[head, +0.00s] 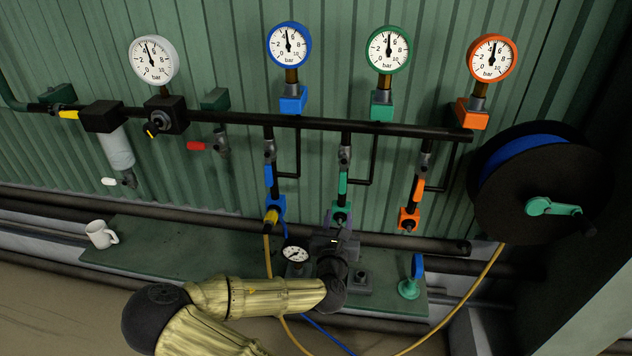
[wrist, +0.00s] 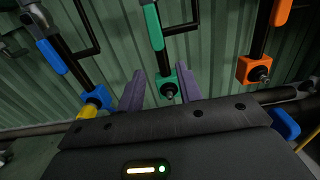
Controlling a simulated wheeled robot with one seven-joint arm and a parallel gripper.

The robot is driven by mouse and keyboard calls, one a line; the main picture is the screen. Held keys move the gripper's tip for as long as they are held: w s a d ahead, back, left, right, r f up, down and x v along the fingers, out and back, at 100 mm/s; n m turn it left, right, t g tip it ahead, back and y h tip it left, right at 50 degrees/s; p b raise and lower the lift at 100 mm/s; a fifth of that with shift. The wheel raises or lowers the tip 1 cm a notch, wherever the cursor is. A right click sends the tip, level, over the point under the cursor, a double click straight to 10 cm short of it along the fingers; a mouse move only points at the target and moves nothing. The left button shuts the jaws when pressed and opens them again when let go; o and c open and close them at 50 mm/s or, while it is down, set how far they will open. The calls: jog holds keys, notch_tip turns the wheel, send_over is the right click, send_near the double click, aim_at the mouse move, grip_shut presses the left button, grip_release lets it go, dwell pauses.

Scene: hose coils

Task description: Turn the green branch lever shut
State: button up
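The green branch lever (head: 343,182) lies upright along the middle branch pipe, in line with it. It also shows in the wrist view (wrist: 152,27), top centre. Below it is a green outlet block (head: 341,208) with a dark fitting, also in the wrist view (wrist: 167,82). My gripper (wrist: 160,72) has its two purple fingers apart, with nothing held between them. The fingers point up toward the green outlet block, below the lever. In the head view my gripper (head: 340,220) is small and dark, and its wrist hides part of the bench.
A blue lever (head: 268,176) and an orange lever (head: 419,189) flank the green one, both along their pipes. Gauges hang above the black header pipe (head: 315,124). A loose gauge (head: 296,255), mug (head: 101,234) and blue-topped green piece (head: 409,287) stand on the bench.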

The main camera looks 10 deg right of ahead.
aim_at(343, 176)
jog(key=shift+b+x, duration=0.3)
jog(key=shift+x, duration=3.75)
jog(key=shift+w, duration=0.25)
